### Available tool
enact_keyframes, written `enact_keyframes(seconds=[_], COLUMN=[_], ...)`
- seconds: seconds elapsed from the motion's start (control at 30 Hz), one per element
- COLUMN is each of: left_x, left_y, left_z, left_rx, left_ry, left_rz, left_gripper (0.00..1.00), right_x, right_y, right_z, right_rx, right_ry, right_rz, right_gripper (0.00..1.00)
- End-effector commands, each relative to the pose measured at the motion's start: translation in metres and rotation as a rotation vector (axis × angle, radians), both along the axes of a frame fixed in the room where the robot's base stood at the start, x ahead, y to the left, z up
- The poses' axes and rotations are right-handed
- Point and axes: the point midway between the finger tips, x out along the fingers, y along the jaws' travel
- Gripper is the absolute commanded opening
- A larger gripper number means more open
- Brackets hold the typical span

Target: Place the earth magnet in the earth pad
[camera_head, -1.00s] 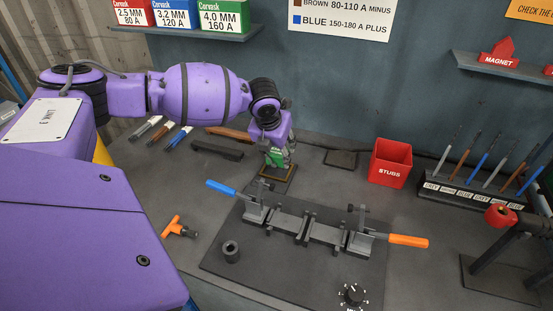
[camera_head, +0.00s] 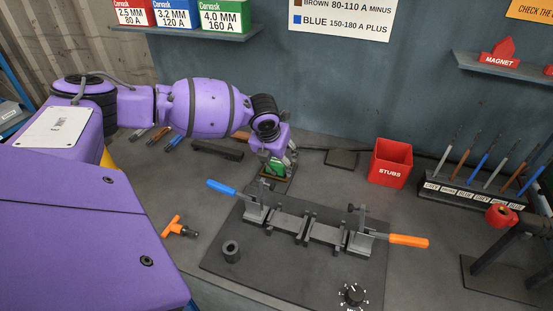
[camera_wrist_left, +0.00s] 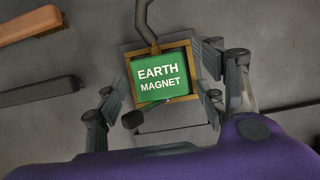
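The green earth magnet (camera_head: 275,168) is low over the bench behind the clamp fixture. In the left wrist view its label (camera_wrist_left: 162,80) faces up, and a tan square frame, seemingly the earth pad (camera_wrist_left: 130,84), shows around it. The magnet lines up with this frame; whether it is fully seated I cannot tell. My left gripper (camera_head: 276,176) is down at the magnet. In the left wrist view its fingers (camera_wrist_left: 165,92) flank the magnet and frame; whether they press on it is unclear. My right gripper is out of view.
The clamp fixture (camera_head: 305,229) with blue and orange handles stands just in front. A red stubs bin (camera_head: 390,162) and a flat dark plate (camera_head: 342,159) are to the right. A dark bar (camera_head: 217,149) and a brush (camera_wrist_left: 28,25) lie to the left.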

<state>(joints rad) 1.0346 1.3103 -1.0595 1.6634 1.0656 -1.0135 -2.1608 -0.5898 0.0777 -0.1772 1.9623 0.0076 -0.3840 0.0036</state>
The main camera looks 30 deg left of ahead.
Motion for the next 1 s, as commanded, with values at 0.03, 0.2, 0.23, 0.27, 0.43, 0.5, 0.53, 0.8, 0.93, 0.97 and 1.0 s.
enact_keyframes(seconds=[0.03, 0.2, 0.23, 0.27, 0.43, 0.5, 0.53, 0.8, 0.93, 0.97, 1.0], left_x=[0.0, 0.0, 0.0, 0.0, -0.005, -0.01, -0.012, -0.034, -0.04, -0.041, -0.043], left_y=[0.0, 0.0, 0.0, 0.0, -0.001, -0.002, -0.002, -0.008, -0.009, -0.01, -0.01], left_z=[0.0, 0.0, 0.0, 0.001, 0.018, 0.032, 0.038, 0.09, 0.105, 0.108, 0.11], left_rx=[0.0, 0.0, 0.0, 0.0, 0.001, 0.0, 0.002, 0.001, 0.001, 0.002, 0.001], left_ry=[0.0, 0.0, 0.0, -0.001, -0.003, -0.004, -0.005, -0.003, -0.002, -0.001, 0.0], left_rz=[0.0, 0.0, 0.0, 0.0, -0.001, -0.001, -0.001, -0.001, -0.001, -0.001, -0.001], left_gripper=[0.65, 0.65, 0.65, 0.65, 0.65, 0.65, 0.65, 0.65, 0.65, 0.65, 0.65], right_x=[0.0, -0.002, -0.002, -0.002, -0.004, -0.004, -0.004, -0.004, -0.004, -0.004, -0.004], right_y=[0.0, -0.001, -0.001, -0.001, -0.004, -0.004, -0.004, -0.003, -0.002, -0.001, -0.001], right_z=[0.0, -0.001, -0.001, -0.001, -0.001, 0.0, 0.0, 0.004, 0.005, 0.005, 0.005], right_rx=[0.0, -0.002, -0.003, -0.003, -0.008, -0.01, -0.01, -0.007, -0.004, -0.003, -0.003], right_ry=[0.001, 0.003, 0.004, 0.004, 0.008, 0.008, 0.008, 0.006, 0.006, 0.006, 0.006], right_rz=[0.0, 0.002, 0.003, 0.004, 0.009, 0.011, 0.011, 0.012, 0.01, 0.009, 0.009], right_gripper=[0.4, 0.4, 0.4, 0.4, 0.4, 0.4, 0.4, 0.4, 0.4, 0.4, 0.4])
